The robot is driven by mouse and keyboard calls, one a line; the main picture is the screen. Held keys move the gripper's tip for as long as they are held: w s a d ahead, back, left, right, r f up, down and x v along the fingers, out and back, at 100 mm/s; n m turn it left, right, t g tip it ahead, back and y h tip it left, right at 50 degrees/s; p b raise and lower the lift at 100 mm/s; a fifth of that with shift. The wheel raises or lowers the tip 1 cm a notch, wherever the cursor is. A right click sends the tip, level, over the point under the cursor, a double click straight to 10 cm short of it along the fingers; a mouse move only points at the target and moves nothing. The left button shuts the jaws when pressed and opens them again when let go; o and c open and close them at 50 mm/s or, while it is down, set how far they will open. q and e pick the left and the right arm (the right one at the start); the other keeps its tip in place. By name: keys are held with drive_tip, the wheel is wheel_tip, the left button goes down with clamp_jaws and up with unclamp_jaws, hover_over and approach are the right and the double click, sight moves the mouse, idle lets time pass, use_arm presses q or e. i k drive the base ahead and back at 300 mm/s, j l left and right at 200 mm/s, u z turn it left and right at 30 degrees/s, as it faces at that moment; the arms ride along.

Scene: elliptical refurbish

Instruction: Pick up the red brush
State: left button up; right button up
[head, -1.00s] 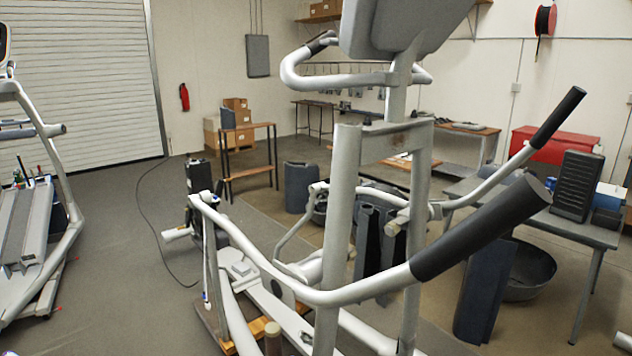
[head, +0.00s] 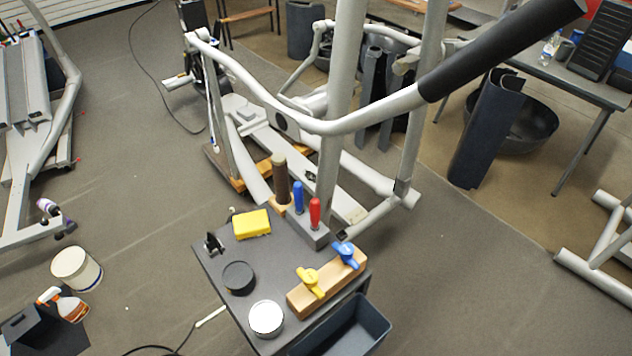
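A red upright handle (head: 315,213), the only red brush-like item on the small dark table (head: 215,272), stands in a grey block holder (head: 308,236). No bristles show, so its lower end is hidden in the holder. A similar blue handle (head: 298,197) stands just to its left in the same holder. Neither of my grippers is in view.
The table also bears a yellow sponge (head: 252,223), a wooden block (head: 328,282) with yellow and blue knobs, a white round tub (head: 266,318) and a brown cylinder (head: 281,180). The elliptical machine (head: 335,110) stands close behind.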

sight(315, 207)
drive_tip(key=k+j+u, duration=0.1)
drive_tip(key=u, duration=0.25)
drive_tip(key=k+j+u, duration=0.1)
drive_tip(key=j, duration=0.25)
drive_tip(key=k+j, duration=0.1)
drive_tip(key=j, duration=0.25)
drive_tip(key=k+j+u, duration=0.15)
drive_tip(key=j, duration=0.15)
